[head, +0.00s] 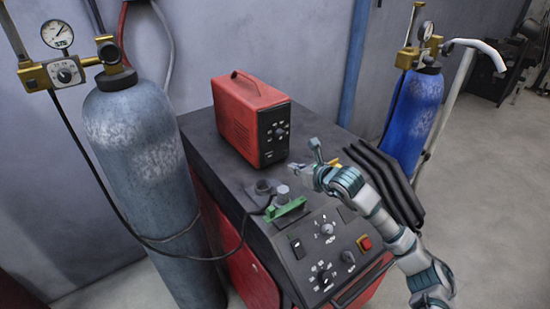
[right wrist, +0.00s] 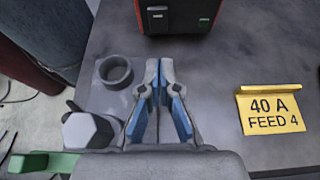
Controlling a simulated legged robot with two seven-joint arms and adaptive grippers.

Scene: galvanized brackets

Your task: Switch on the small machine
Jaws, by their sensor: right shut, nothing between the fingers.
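The small machine (head: 250,118) is a red box with a top handle and a dark front panel with a knob and small marks. It stands upright on the dark top of a larger red cabinet. Its lower front edge also shows at the top of the right wrist view (right wrist: 180,17). My right gripper (head: 300,168) is shut and empty above the cabinet top, in front of the machine and apart from it. Its closed fingertips (right wrist: 159,66) point toward the machine's base in the right wrist view. My left gripper is not in view. I cannot tell the machine's switch state.
A yellow sign reading "40 A FEED 4" (right wrist: 270,112), a grey ring (right wrist: 115,72), a hex-headed piece (right wrist: 88,132) and a green part (head: 288,209) are near the gripper. A control panel (head: 325,240) slopes in front. Gas cylinders (head: 140,160) (head: 413,115) flank the cabinet.

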